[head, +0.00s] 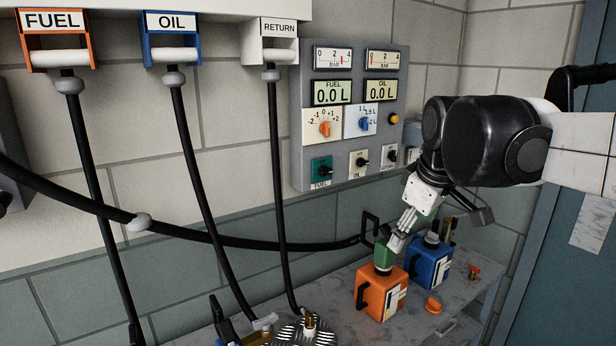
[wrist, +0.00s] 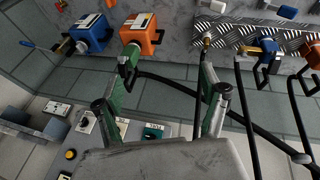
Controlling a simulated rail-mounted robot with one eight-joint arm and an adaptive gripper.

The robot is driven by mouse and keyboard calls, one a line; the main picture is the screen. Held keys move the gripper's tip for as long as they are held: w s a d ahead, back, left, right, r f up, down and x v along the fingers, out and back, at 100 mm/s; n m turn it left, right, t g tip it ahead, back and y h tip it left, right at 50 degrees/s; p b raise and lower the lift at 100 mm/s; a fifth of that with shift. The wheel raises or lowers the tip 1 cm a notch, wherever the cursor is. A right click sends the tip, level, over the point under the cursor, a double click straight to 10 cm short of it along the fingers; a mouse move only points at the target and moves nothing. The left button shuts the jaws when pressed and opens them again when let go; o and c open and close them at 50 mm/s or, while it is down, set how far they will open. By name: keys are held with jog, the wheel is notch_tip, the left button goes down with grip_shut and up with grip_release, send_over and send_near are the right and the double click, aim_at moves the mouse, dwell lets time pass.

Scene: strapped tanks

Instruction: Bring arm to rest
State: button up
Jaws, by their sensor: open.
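My gripper (head: 396,243) hangs at the end of my arm, just above the orange tank (head: 381,294) in the head view. In the wrist view my gripper's (wrist: 165,97) two fingers stand wide apart with nothing held between them. A green nozzle (head: 384,256) stands at the orange tank's top, with a black hose running left; my gripper partly overlaps it in the head view. In the wrist view the nozzle (wrist: 130,56) lies beyond the fingers, apart from them. The blue tank (head: 428,263) stands right of the orange one.
A control panel (head: 349,115) with gauges and knobs is on the wall behind. Hoses hang from the FUEL (head: 55,40), OIL (head: 173,36) and RETURN (head: 269,42) holders. An orange cap (head: 433,305) and a red-handled part (head: 474,271) are on the bench. A metal tread plate (wrist: 270,42) is nearby.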

jog(key=s+f+m+t+b, duration=0.2)
jog(key=s+f+m, duration=0.6)
jog(key=s+f, duration=0.7)
jog(key=s, duration=0.3)
jog(key=shift+f+b, duration=0.3)
jog(key=shift+f, duration=0.1)
